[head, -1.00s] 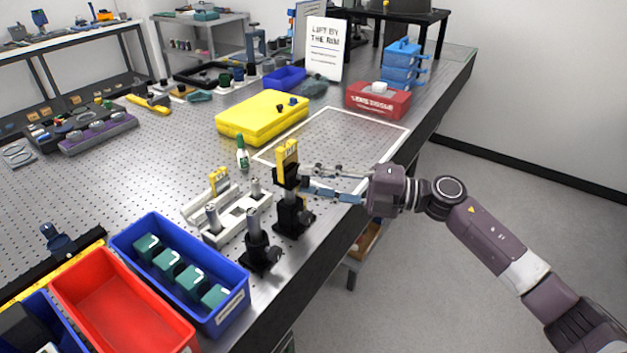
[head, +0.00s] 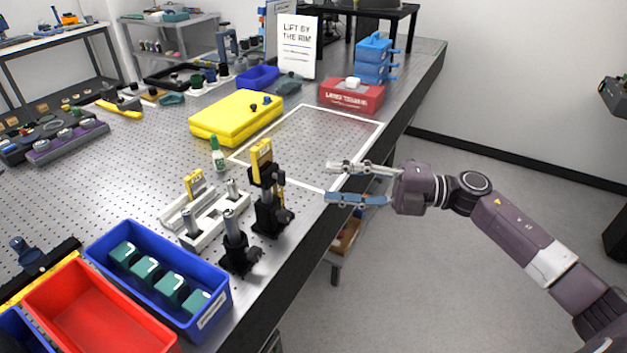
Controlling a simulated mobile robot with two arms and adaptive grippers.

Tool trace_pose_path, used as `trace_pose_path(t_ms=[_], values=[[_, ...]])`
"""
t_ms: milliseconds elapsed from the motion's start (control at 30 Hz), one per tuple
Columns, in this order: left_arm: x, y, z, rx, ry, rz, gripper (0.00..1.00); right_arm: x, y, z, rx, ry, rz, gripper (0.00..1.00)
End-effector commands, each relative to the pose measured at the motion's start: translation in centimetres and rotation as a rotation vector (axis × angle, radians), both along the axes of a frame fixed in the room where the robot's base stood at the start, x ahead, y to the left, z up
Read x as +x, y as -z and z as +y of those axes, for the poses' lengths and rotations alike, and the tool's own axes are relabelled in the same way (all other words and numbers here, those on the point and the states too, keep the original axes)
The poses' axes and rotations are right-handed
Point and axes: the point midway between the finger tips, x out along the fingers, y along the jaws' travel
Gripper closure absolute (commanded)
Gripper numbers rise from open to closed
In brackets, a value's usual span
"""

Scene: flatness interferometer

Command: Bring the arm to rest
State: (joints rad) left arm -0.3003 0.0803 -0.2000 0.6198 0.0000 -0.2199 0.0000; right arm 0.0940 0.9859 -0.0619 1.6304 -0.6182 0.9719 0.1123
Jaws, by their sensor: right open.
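My right arm reaches in from the lower right. Its gripper (head: 328,182) is open and empty, with the two fingers apart and pointing left. It is at the table's right edge, to the right of the black post mount (head: 270,200) with the yellow-topped piece (head: 261,157), with a gap between them. My left gripper is not in view.
The perforated table (head: 140,160) holds a blue bin (head: 222,319) of teal blocks, a red bin (head: 100,310), a white rail fixture (head: 205,215), a green-capped bottle (head: 217,154), a yellow case (head: 235,117) and a red tissue box (head: 351,95). Open floor (head: 400,290) lies right.

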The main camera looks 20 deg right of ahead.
Motion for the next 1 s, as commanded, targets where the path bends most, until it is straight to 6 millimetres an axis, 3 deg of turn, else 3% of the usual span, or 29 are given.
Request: trace_pose_path(t_ms=[200,767,867,967,1000], values=[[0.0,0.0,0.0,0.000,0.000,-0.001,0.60,-0.9,0.1,-1.6,0.000,0.000,0.001,0.56],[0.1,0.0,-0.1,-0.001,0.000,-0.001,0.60,-0.9,0.1,-1.8,0.004,0.003,0.003,0.56],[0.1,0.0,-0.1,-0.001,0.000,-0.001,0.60,0.0,1.3,-2.6,0.044,0.051,0.031,0.56],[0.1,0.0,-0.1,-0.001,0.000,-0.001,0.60,2.1,4.7,-4.7,0.141,0.178,0.106,0.56],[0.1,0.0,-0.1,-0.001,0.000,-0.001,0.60,3.0,6.7,-5.9,0.190,0.248,0.149,0.56]])
